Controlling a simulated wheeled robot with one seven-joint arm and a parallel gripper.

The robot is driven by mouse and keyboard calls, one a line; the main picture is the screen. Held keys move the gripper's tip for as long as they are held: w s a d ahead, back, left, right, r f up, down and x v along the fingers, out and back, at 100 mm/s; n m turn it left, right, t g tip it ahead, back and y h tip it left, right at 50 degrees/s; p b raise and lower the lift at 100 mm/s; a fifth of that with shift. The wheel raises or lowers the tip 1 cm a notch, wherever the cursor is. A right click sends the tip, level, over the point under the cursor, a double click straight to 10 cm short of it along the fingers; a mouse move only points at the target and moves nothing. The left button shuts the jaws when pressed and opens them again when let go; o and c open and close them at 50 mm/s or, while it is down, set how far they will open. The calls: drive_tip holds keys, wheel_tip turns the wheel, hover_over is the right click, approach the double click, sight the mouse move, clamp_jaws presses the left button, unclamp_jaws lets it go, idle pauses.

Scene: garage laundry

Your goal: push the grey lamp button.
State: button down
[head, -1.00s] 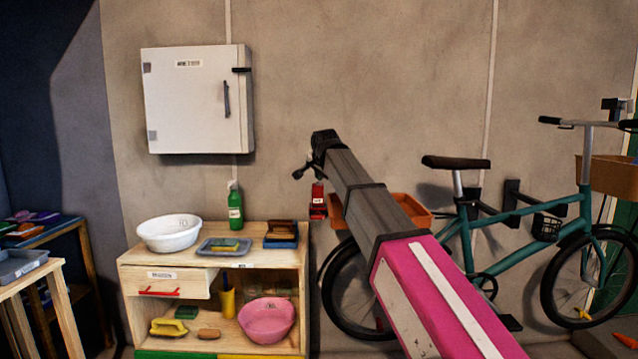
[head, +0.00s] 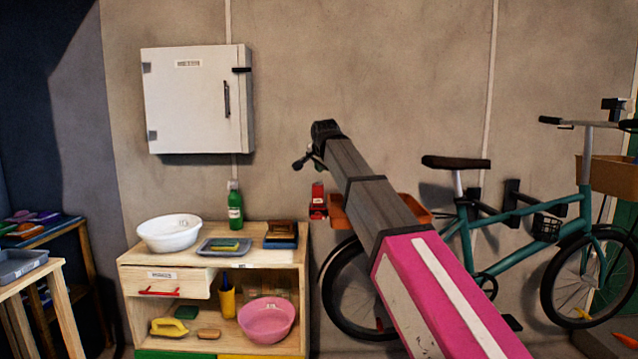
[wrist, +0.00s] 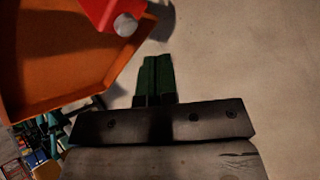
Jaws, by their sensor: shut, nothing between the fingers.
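The grey button (wrist: 125,25) is a round disc on a red lamp (wrist: 96,12) at the top of the wrist view. The red lamp also shows in the head view (head: 318,192), beside the orange tray; the button cannot be made out there. My gripper (wrist: 156,62) is shut and empty, its two dark green fingers side by side. In the wrist view the fingertips lie below and right of the button, apart from it. In the head view my gripper (head: 302,162) is small, above and slightly left of the red lamp.
The orange tray (wrist: 40,75) is close on the left in the wrist view. A bare wall fills the right. In the head view a teal bicycle (head: 520,262) stands right of my arm, and a wooden shelf unit (head: 285,255) with a green bottle (head: 235,206) stands left.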

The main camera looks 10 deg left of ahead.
drive_tip(key=shift+r, duration=2.5)
